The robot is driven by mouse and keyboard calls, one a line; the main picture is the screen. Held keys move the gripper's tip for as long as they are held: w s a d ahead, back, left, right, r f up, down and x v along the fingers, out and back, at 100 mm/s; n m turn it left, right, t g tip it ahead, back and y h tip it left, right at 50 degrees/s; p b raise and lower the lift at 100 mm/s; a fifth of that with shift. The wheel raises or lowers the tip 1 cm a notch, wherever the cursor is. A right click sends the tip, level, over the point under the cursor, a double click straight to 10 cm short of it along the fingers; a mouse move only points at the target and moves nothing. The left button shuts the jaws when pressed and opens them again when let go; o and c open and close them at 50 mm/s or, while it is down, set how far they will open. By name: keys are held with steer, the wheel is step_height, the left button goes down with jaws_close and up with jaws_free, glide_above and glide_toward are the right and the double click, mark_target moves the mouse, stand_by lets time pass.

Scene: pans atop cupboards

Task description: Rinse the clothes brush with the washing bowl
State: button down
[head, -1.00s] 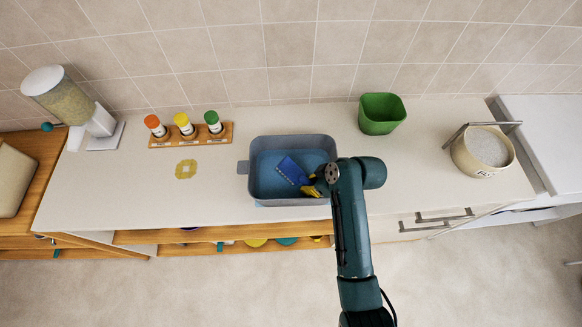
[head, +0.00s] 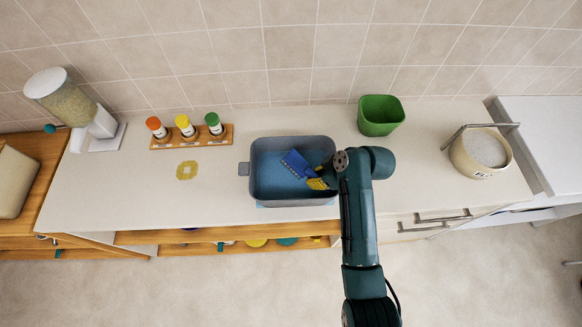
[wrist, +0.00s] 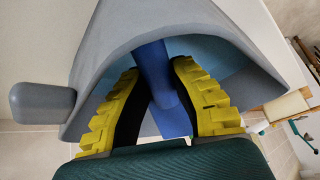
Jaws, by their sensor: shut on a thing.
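The washing bowl (head: 262,193) is a grey-blue rectangular tub with a side handle, on the white counter. Its grey wall also fills much of the wrist view (wrist: 150,22). Inside is blue water or a blue floor. The blue clothes brush (head: 295,163) is inside the bowl's outline in the head view. In the wrist view its blue handle (wrist: 153,62) passes between the yellow pads of my gripper (wrist: 160,75). My gripper is shut on the brush, at the bowl's right side in the head view (head: 320,178). The brush's bristles cannot be made out.
A green bin (head: 380,115) stands behind right of the bowl, and a cream pail (head: 480,155) with a handle stands far right. A wooden rack (head: 215,138) with three capped bottles and a yellow ring-shaped mat (head: 187,170) are left. A dispenser (head: 85,105) stands far left.

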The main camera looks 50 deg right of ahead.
steer(key=shift+r+p, duration=3.4)
steer(key=shift+r, duration=0.85)
steer(key=shift+f, duration=0.1)
